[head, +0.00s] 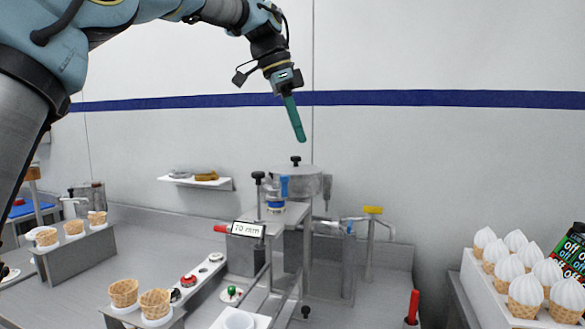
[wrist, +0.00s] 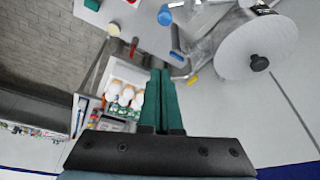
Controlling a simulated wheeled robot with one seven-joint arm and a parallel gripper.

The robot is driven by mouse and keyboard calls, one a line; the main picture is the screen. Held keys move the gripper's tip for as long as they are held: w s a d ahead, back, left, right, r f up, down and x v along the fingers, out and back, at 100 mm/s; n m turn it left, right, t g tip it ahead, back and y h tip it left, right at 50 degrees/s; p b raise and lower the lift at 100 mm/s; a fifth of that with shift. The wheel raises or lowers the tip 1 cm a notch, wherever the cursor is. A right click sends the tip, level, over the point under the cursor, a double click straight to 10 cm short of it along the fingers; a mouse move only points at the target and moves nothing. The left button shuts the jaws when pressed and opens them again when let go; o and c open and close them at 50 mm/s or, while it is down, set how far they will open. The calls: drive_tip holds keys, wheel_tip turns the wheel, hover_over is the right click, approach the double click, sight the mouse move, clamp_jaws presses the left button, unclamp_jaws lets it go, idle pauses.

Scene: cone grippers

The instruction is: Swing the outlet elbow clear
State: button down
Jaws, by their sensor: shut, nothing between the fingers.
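My gripper (head: 299,138) is raised in front of the wall, its teal fingers pointing down, above and apart from the metal machine (head: 297,180). In the wrist view its fingers (wrist: 160,72) lie side by side, shut and empty. In the wrist view, metal pipework with a blue handle (wrist: 178,57) and a yellow handle (wrist: 192,80) lies right of the fingertips, beside the round lid (wrist: 256,50).
A rack of empty cones (head: 75,250) stands at left, and a white tray of topped cones (head: 470,277) at right. A sign reading 70 mm (head: 248,230) is at the machine's front. A small shelf (head: 180,181) hangs on the wall. Air around my gripper is clear.

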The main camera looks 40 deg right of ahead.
sight(274, 184)
drive_tip(key=p+x, duration=0.2)
drive_tip(key=x, duration=0.6)
drive_tip(key=shift+w+a+f+p, duration=0.15)
drive_tip(key=shift+w+a, duration=0.2)
drive_tip(key=shift+a, duration=0.2)
drive_tip(key=shift+w+a+f+p, duration=0.15)
drive_tip(key=shift+w+a, duration=0.15)
drive_tip(key=shift+a, duration=0.3)
drive_tip(key=shift+w+a+f+p, duration=0.15)
drive_tip(key=shift+w+a, duration=0.2)
drive_tip(key=shift+a, duration=0.2)
drive_tip(key=shift+r, duration=0.1)
